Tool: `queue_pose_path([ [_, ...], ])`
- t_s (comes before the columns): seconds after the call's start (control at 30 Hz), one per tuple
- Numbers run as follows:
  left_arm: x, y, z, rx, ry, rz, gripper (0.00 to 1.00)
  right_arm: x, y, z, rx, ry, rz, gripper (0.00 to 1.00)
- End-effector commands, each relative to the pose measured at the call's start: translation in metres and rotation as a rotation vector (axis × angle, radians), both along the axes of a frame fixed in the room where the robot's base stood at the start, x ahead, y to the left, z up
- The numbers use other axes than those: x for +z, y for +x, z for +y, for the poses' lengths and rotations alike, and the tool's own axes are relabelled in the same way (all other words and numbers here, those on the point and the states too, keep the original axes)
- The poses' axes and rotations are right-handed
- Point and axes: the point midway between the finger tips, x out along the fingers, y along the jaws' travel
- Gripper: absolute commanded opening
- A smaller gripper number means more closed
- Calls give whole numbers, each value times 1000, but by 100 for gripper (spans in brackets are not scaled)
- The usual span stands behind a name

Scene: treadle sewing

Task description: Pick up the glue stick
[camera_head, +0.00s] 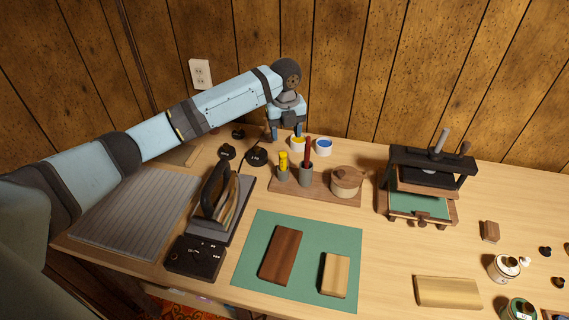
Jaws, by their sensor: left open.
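A yellow stick (283,162) stands upright in a small grey cup on a wooden tray (322,191). A dark red stick (307,149) stands upright in a second grey cup (306,176) to its right. I cannot tell for certain which one is the glue stick. My left gripper (285,132) points down behind the tray, near the wall. It is open, with its fingers apart, and it appears empty. It is beyond the yellow stick in the picture and apart from it. My right gripper is not in view.
A yellow paint pot (298,147) and a blue one (323,147) stand close by the gripper. A lidded pot (347,182) sits on the tray's right end. An iron (217,192) stands left, a press (425,180) right. The green mat (258,240) carries two wooden blocks.

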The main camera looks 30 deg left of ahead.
Motion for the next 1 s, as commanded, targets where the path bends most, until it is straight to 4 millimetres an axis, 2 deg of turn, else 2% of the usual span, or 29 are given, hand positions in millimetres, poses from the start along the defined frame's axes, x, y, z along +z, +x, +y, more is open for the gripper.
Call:
queue_pose_path([
  [0.03,-13,-1,0,0,0,4,55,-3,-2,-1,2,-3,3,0],
  [0.1,-28,-1,-1,0,-1,4,55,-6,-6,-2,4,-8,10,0],
  [0.3,-58,0,-1,1,-1,2,55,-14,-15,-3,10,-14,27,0],
  [0.57,-72,0,2,1,-1,0,55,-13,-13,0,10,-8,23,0],
  [0.83,-111,0,8,1,-1,-1,55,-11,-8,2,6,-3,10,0],
  [1.0,-116,0,8,1,0,-1,55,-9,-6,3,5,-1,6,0],
])
